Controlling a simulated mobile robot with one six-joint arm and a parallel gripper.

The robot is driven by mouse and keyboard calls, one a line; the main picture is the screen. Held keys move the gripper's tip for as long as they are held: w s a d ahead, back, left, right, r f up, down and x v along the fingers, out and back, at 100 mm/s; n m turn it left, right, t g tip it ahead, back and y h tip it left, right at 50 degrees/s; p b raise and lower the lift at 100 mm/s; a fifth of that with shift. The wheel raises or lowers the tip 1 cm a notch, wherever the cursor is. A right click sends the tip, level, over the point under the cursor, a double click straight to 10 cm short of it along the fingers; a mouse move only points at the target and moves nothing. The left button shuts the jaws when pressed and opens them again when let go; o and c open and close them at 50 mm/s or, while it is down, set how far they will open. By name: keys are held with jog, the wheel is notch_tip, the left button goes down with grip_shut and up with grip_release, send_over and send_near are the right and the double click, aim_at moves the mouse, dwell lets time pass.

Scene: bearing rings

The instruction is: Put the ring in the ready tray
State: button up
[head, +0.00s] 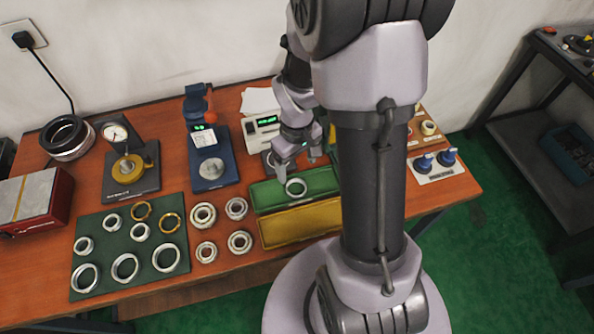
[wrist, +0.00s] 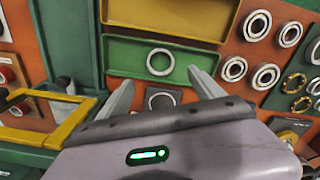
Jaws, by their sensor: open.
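A silver ring (head: 296,187) lies flat in the green tray (head: 262,205), touching nothing of my gripper. In the wrist view the ring (wrist: 160,62) lies on the floor of the green tray (wrist: 118,58), just beyond my fingertips. My gripper (head: 295,166) is open and empty, above the table by the back edge of that tray. In the wrist view my gripper (wrist: 160,79) shows its two fingers spread apart. A second round, ring-like piece (wrist: 163,97) shows between the fingers on a darker base, partly hidden by my gripper. No tray label is readable.
A yellow tray (head: 300,225) sits in front of the green one. Several bearings (head: 204,214) stand to the left, beside a green mat (head: 108,285) with more rings. A display device (head: 262,127) stands behind; blue knobs (head: 447,156) are at the right.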

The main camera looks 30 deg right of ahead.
jog(key=a+r+m+t, duration=0.2)
jog(key=a+r, duration=0.2)
jog(key=r, duration=0.7)
jog(key=s+a+r+m+t+y, duration=0.2)
jog(key=s+a+r+m+t, duration=0.1)
jog(key=s+a+r, duration=0.7)
notch_tip(320, 180, up, 3)
jog(key=shift+s+a+r+m+t, duration=0.1)
jog(key=shift+s+a+m+t, duration=0.25)
jog(key=shift+s+t, duration=0.1)
jog(key=shift+f+b, duration=0.4)
jog(key=shift+f, duration=0.15)
